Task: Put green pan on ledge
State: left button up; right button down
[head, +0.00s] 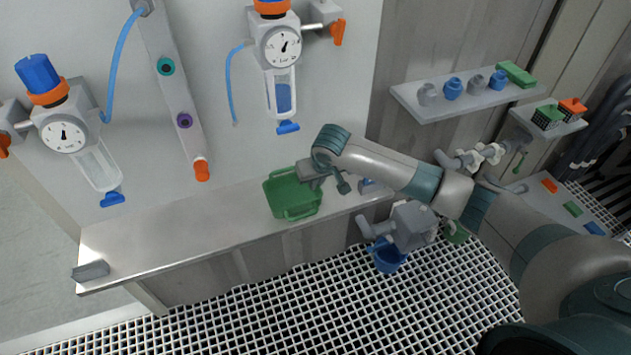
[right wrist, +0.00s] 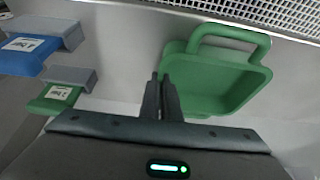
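The green pan (head: 290,197) is a shallow rectangular dish with loop handles. It appears to rest on the long grey ledge (head: 180,232) below the wall panel. My right gripper (head: 322,180) is at the pan's right side. In the right wrist view the pan (right wrist: 215,85) lies right of the fingers, with one handle toward the top. The fingers of my right gripper (right wrist: 161,95) are close together at the pan's edge, one on each side of its wall, and look shut on it. My left gripper is not in view.
Gauges with clear vessels hang on the wall panel. A shelf (head: 445,105) holds small jars. A blue bucket (head: 390,260) is below, near the grating. The ledge left of the pan is mostly clear.

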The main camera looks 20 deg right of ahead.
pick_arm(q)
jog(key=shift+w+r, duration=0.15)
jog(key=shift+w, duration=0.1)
pick_arm(e)
jog(key=c, duration=2)
grip_release()
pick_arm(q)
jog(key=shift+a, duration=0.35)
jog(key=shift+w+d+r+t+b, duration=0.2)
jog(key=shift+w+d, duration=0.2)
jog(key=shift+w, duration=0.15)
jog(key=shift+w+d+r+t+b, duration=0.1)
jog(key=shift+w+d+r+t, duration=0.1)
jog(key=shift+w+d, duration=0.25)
pick_arm(e)
jog(key=v, duration=1.2)
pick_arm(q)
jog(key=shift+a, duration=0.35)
